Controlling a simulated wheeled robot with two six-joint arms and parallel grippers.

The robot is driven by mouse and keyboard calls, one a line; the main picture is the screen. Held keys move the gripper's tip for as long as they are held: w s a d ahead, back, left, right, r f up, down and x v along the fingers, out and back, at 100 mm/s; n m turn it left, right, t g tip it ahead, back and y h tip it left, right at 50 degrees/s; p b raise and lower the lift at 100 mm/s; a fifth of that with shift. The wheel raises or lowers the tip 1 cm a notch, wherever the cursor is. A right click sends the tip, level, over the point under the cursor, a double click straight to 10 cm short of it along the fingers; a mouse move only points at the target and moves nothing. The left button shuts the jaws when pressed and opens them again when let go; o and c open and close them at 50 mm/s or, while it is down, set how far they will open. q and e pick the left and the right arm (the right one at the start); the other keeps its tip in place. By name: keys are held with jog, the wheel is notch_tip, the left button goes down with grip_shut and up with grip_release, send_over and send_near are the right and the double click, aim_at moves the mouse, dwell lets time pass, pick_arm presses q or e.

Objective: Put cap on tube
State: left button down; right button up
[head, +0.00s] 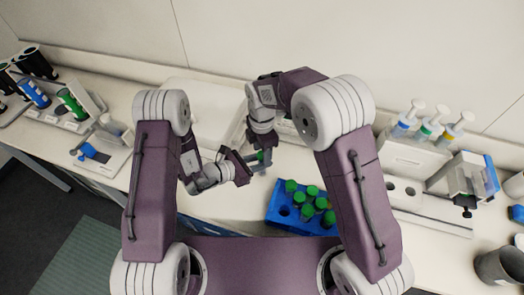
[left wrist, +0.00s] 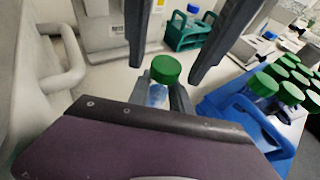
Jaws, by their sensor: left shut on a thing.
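A tube with a green cap (left wrist: 166,69) stands upright between the fingers of my left gripper (left wrist: 162,100), which is shut on the tube. The cap sits at the tube's top; whether it is fully seated I cannot tell. In the head view the green cap (head: 261,155) shows small, between both grippers. My right gripper (head: 257,143) comes down from above. In the left wrist view its two fingers stand apart on either side of the cap, with visible gaps. The lower part of the tube is hidden behind my left gripper's body.
A blue rack (head: 273,217) with several green-capped tubes stands close by on the right. A teal rack (left wrist: 186,38) with a blue-capped tube is at the back. Pipettes (head: 437,118) stand far right. The bench in front of the left gripper is clear.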

jog(key=shift+r, duration=0.1)
jog(key=shift+r, duration=2.15)
jog(key=shift+r, duration=0.1)
jog(key=shift+c, duration=0.2)
notch_tip(320, 180, up, 3)
jog(key=shift+f, duration=0.1)
jog(key=shift+r, duration=0.3)
jog(key=shift+f, duration=0.1)
notch_tip(320, 180, down, 8)
